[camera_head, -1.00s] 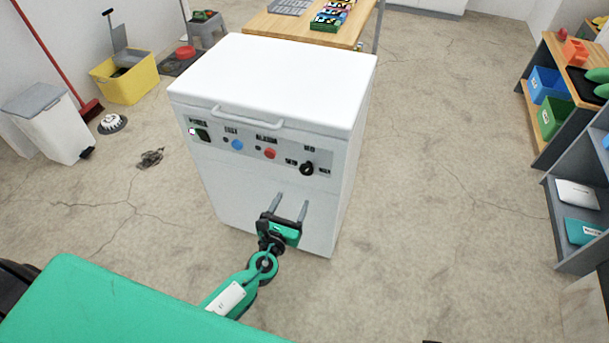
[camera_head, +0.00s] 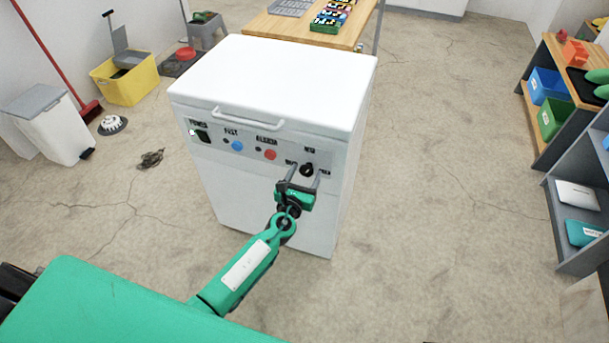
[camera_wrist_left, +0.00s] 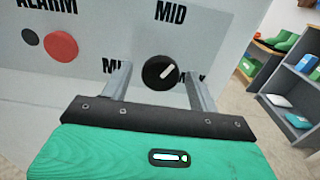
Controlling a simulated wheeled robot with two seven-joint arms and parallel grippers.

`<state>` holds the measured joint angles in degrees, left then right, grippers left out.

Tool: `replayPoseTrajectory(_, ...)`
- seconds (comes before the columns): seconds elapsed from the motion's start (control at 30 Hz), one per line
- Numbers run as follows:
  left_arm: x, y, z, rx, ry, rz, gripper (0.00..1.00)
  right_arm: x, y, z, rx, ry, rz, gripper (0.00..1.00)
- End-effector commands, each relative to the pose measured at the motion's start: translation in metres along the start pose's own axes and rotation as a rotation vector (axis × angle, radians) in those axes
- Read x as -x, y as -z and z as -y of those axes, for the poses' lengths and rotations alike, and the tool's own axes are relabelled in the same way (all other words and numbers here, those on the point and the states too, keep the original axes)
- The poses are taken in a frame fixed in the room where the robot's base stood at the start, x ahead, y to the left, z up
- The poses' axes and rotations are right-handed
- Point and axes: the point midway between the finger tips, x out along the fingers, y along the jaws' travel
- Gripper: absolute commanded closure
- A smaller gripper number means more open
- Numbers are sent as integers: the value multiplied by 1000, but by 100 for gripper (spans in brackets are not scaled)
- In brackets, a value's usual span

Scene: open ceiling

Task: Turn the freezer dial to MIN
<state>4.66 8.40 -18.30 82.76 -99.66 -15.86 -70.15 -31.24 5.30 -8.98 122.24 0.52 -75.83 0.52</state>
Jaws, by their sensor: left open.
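The white chest freezer (camera_head: 270,80) stands ahead with its lid shut and a control panel on its front. Its black dial (camera_head: 307,170) is at the panel's right end; in the left wrist view the dial (camera_wrist_left: 158,73) has a white mark pointing to the upper right, between the MID and MAX labels. The MIN label is partly hidden by a finger. My left gripper (camera_head: 304,177) is open, its fingers on either side of the dial in the picture. In the wrist view the fingers (camera_wrist_left: 157,85) look apart from the dial. My right gripper is not in view.
A red button (camera_head: 270,155) and a blue button (camera_head: 237,145) sit left of the dial. A handle (camera_head: 247,118) juts from the lid's front. A wooden table (camera_head: 290,26) stands behind the freezer. Shelves (camera_head: 545,110) stand at the right, with clear floor between.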

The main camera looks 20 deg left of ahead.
Motion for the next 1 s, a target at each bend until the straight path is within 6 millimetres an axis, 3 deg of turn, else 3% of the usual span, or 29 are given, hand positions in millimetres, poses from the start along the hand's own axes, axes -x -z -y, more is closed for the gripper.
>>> replayPoseTrajectory(0.07, 0, 0, 0, 0, 0, 0, 39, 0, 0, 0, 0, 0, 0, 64)
replayPoseTrajectory(0.3, 0, 0, 0, 0, 0, 0, 83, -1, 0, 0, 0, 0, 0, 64)
replayPoseTrajectory(0.7, 0, 2, 0, 67, 0, 0, 83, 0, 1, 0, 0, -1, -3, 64)
replayPoseTrajectory(1.0, 0, 2, 0, 290, 1, 2, 83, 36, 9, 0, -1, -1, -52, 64)
